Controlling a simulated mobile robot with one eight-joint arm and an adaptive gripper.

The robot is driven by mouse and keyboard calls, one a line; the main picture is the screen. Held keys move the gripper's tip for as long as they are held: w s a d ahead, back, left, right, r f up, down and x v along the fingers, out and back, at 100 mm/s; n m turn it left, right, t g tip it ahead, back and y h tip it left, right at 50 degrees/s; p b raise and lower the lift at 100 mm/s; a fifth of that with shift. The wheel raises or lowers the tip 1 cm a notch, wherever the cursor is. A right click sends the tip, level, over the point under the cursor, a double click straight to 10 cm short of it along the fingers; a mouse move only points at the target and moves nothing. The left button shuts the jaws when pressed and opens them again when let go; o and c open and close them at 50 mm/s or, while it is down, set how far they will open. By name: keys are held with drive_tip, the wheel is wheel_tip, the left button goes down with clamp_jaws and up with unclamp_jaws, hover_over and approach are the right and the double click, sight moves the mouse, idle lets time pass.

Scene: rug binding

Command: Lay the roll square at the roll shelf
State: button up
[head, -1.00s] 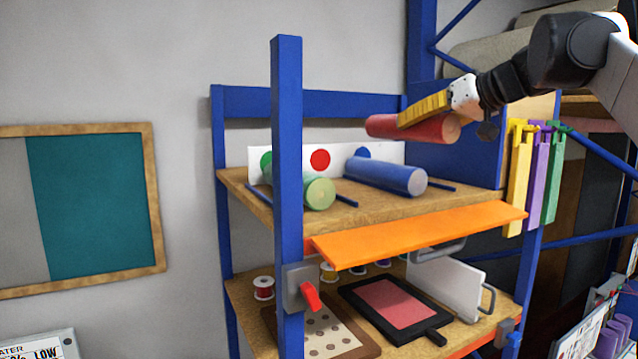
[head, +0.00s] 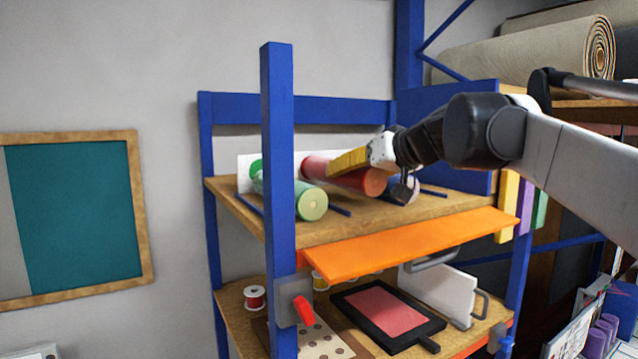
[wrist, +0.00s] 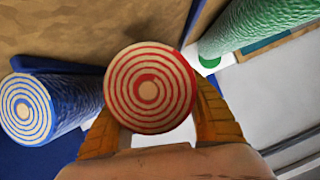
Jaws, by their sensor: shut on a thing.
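My gripper (head: 340,160) has yellow fingers shut on the red roll (head: 345,177), near the roll's front end. In the wrist view the spiral end of the red roll (wrist: 150,88) sits between both fingers. In the head view the roll lies between the green roll (head: 311,203) and the mostly hidden blue roll (head: 405,189), over the upper wooden roll shelf (head: 385,212). I cannot tell whether it touches the shelf. The wrist view shows the blue roll (wrist: 24,110) at left and the green roll (wrist: 262,20) at upper right, both apart from the red roll.
Thin blue rods (head: 340,210) divide the shelf. A white backing card (head: 246,170) has a green dot; its other dots are hidden. A blue post (head: 278,150) stands in front at left. An orange lip (head: 400,243) juts out below. A lower shelf holds a framed red pad (head: 385,308).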

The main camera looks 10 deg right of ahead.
sight(380, 172)
drive_tip(key=shift+f, duration=1.1)
drive_tip(key=shift+f, duration=0.1)
drive_tip(key=o, duration=1.2)
drive_tip(key=shift+s+d+r, duration=0.1)
drive_tip(key=shift+s+r, duration=0.05)
drive_tip(key=shift+r, duration=0.05)
drive_tip(key=b+v, duration=0.1)
drive_tip(key=v, duration=1)
drive_tip(key=shift+s+d+r, duration=0.1)
drive_tip(key=shift+s, duration=0.2)
